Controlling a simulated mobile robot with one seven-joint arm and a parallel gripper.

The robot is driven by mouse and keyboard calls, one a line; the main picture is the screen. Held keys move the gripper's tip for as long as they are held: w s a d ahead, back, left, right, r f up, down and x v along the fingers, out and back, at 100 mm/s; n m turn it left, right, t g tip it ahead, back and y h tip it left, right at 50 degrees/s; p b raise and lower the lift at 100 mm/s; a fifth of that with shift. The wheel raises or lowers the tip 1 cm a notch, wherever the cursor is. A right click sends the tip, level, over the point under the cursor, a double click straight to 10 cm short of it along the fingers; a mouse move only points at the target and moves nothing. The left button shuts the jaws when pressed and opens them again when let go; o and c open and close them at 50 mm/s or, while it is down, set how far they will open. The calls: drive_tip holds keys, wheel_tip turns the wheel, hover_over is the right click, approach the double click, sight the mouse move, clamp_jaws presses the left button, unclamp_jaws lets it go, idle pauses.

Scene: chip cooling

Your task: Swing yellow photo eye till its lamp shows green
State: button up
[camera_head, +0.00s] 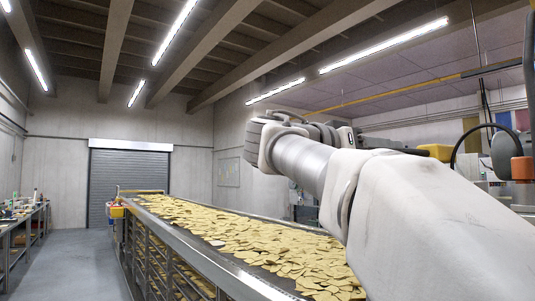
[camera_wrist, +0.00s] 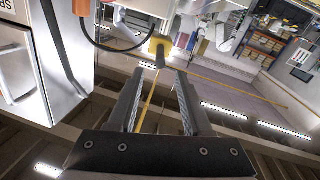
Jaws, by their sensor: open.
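The yellow photo eye (camera_wrist: 160,44) is at the upper middle of the wrist view, with a dark grey barrel (camera_wrist: 160,61) facing my gripper. Its yellow body (camera_head: 436,152) also shows at the right of the head view, partly behind my arm. No lit lamp, green or otherwise, can be made out on it. My gripper (camera_wrist: 160,77) is open and empty. Its two fingers point at the photo eye, which lies between them in the picture, seemingly just beyond the tips. In the head view my arm hides most of the gripper.
A conveyor (camera_head: 205,258) heaped with yellow chips (camera_head: 240,235) runs below my arm. An orange box (camera_head: 523,168) with a black looping cable (camera_head: 470,133) is to the right of the photo eye. A pale metal cabinet (camera_wrist: 20,75) stands close at left in the wrist view.

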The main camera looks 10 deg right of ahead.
drive_tip(key=p+x, duration=0.2)
drive_tip(key=x, duration=0.8)
drive_tip(key=shift+w+d, duration=0.1)
drive_tip(key=shift+d, duration=0.25)
clamp_jaws()
idle(0.8)
